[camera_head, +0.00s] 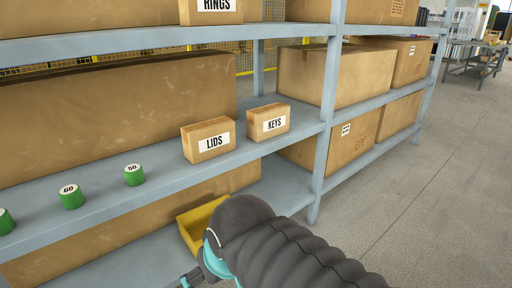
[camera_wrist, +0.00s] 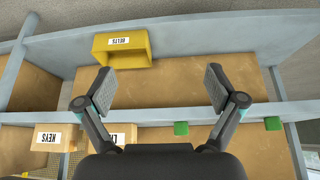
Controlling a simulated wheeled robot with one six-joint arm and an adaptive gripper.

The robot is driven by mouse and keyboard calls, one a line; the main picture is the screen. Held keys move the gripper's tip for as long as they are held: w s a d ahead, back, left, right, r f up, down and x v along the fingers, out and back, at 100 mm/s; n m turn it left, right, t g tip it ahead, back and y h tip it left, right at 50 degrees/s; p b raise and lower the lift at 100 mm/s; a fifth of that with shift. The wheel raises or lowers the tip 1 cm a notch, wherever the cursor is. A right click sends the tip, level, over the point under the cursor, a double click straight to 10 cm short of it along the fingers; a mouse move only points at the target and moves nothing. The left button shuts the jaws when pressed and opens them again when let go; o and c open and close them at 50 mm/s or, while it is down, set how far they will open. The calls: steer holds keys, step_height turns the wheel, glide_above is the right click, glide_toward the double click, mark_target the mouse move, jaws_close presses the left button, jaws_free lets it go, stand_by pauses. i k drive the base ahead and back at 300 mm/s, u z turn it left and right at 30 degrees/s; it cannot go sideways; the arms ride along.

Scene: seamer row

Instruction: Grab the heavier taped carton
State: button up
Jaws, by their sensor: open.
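Two small cardboard cartons stand on the middle shelf in the head view: one labelled LIDS (camera_head: 207,141) and, to its right, a slightly smaller one labelled KEYS (camera_head: 268,122). A third, labelled RINGS (camera_head: 212,10), is cut off at the top. Weight does not show, and tape cannot be made out clearly. In the inverted wrist view the KEYS carton (camera_wrist: 52,138) is at lower left; the LIDS carton (camera_wrist: 122,132) is partly hidden by my gripper. My gripper (camera_wrist: 160,88) is open and empty, apart from both cartons. In the head view my arm mostly hides it.
Green numbered cylinders, including 60 (camera_head: 71,196) and 50 (camera_head: 134,175), stand left of the cartons. A yellow bin (camera_wrist: 122,48) is on the lower shelf. Large boxes (camera_head: 120,110) fill the shelf behind. A grey upright (camera_head: 325,110) stands right of KEYS.

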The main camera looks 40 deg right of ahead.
mark_target(265, 123)
steer(key=k, duration=0.5)
steer(key=u, duration=1.65)
steer(key=i, duration=1.25)
steer(key=z, duration=2.25)
